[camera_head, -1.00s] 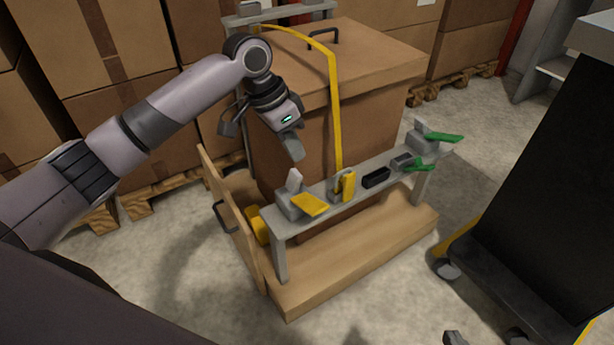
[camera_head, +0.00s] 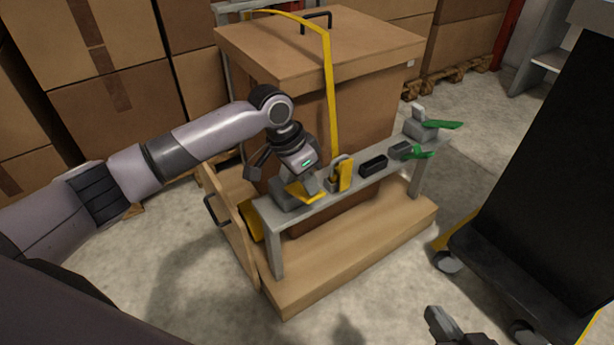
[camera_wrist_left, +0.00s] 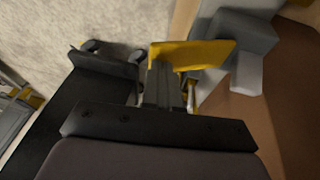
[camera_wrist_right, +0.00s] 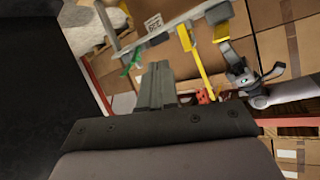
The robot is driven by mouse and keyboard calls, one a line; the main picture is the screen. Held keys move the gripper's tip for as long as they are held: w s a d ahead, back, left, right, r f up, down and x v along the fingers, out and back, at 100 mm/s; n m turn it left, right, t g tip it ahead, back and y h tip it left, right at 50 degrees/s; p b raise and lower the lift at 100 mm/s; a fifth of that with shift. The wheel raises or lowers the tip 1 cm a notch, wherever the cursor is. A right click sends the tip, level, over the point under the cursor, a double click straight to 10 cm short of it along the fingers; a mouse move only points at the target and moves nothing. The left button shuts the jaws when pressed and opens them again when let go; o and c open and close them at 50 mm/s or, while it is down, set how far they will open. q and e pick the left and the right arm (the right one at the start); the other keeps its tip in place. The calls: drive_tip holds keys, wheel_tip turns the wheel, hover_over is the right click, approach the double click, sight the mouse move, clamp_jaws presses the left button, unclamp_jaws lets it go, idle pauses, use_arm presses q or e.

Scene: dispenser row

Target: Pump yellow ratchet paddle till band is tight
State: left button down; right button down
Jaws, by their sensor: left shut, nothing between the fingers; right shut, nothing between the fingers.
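The yellow ratchet paddle (camera_head: 301,193) sticks out from a grey block (camera_head: 281,196) at the left end of the grey rail (camera_head: 330,198). It also shows in the left wrist view (camera_wrist_left: 205,52). My left gripper (camera_head: 314,187) is shut and empty, right at the paddle and partly covering it; I cannot tell if they touch. The yellow band (camera_head: 331,95) runs over the crate's lid and down its front to a yellow-and-grey fitting (camera_head: 342,174) on the rail. My right gripper (camera_head: 432,315) is shut and empty, low at the right, away from the rail.
Right along the rail are a black block (camera_head: 373,165), a green-handled piece (camera_head: 412,152) and a green lever (camera_head: 440,125). The brown crate (camera_head: 320,45) stands behind on a wooden base (camera_head: 350,265). A dark wheeled cart (camera_head: 545,180) stands right. Cardboard boxes (camera_head: 110,60) fill the back.

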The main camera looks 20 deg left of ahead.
drive_tip(key=shift+r, duration=0.1)
